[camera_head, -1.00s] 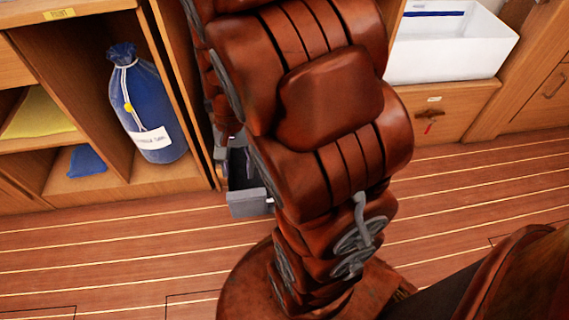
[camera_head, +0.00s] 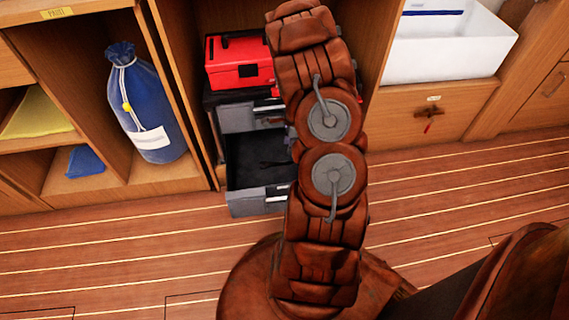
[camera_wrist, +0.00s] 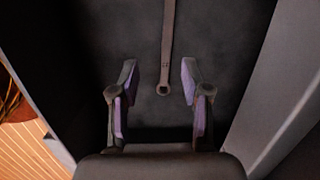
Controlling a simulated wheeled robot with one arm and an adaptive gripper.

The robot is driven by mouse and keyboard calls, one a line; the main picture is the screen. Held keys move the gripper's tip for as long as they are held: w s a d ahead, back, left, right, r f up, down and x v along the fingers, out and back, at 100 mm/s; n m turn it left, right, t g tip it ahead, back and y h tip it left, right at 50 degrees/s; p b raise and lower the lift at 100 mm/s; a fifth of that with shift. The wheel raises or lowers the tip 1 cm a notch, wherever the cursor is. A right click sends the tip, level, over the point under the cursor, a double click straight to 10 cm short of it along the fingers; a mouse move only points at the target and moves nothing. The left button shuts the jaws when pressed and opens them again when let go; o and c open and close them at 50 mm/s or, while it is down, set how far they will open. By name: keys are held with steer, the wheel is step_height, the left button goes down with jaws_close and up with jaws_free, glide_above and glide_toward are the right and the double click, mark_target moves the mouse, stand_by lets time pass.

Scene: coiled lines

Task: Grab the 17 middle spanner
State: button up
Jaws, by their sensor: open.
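A grey spanner (camera_wrist: 167,50) lies lengthwise in a dark-lined drawer in the wrist view, its ring end toward me. A mark on its shank is too small to read. My gripper (camera_wrist: 160,82) is open, with one finger on each side of the ring end and nothing held. I cannot tell how far above the spanner the fingers are. In the head view the open lower drawer (camera_head: 247,204) shows a dark floor with a thin dark shape in it. My arm hides its right part, and my gripper is not clear there.
Above the open drawer is a grey upper drawer (camera_head: 238,118), partly pulled out, under a red toolbox (camera_head: 240,62). A blue bag (camera_head: 138,105) stands in the cubby to the left. A white basin (camera_head: 450,45) is at right. The planked floor is clear in front.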

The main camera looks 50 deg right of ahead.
mark_target(287, 163)
steer(key=f, duration=0.1)
steer(key=d+f+m, duration=0.1)
steer(key=shift+s+d+f, duration=0.2)
steer(key=shift+d+f, duration=0.1)
steer(key=shift+f, duration=0.05)
steer(key=f+b, duration=0.2)
steer(key=f, duration=0.1)
steer(key=w+a+f+b, duration=0.1)
steer(key=f, duration=0.1)
steer(key=shift+f, duration=0.25)
steer(key=shift+w+f, duration=0.15)
steer(key=shift+f, duration=0.6)
steer(key=shift+a+f, duration=0.1)
steer(key=shift+c, duration=0.3)
jaws_close()
